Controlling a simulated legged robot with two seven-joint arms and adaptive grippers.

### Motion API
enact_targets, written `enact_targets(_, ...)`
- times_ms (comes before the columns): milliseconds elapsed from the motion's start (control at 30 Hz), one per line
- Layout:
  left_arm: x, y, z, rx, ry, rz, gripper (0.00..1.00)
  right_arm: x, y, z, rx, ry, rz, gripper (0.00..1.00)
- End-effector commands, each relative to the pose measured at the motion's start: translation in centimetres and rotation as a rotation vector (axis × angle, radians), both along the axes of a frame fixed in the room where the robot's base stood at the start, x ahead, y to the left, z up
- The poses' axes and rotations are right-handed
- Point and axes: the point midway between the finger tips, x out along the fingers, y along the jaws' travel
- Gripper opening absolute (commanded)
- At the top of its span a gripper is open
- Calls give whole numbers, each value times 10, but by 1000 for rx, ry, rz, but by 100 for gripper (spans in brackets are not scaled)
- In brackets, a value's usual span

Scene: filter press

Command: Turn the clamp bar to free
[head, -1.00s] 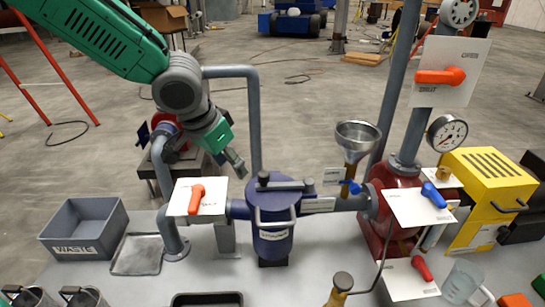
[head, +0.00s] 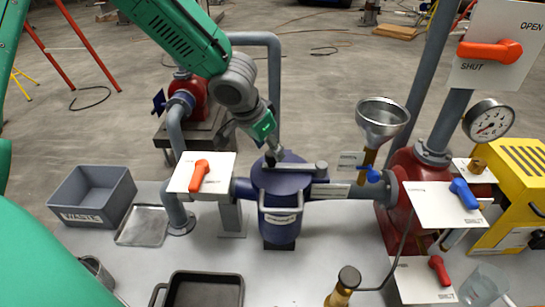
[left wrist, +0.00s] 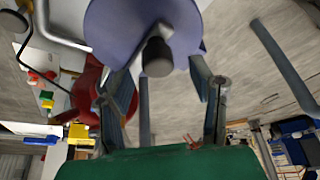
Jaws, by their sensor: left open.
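The blue filter vessel (head: 281,215) stands upright on the bench in the head view, with a round lid. My left gripper (head: 262,150) is above the bar's left end, fingers pointing down, and partly hides that end. In the left wrist view the open fingers (left wrist: 165,90) are on either side of a dark cylindrical knob (left wrist: 157,57) in front of the blue lid (left wrist: 125,22). Contact cannot be told. My right gripper is not in view.
An orange-handled valve plate (head: 223,172) is left of the vessel. A funnel (head: 381,120) and a red tank (head: 410,165) stand right. A grey waste bin (head: 92,197) and a dark tray (head: 205,290) are on the bench. A grey pipe arches behind the vessel.

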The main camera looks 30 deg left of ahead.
Motion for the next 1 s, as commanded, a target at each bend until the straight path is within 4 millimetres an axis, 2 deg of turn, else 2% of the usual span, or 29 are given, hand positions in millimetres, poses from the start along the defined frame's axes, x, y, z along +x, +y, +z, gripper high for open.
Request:
enact_targets(33,3,-1,-9,-1,1,0,49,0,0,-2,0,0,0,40)
enact_targets(200,9,-2,-23,-1,0,-1,49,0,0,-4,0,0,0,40)
enact_targets(567,11,-2,-26,-2,-1,1,49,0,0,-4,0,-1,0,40)
enact_targets(700,11,-2,-26,-1,-1,0,0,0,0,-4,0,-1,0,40)
enact_targets(1000,14,-6,-25,2,-2,0,0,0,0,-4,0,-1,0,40)
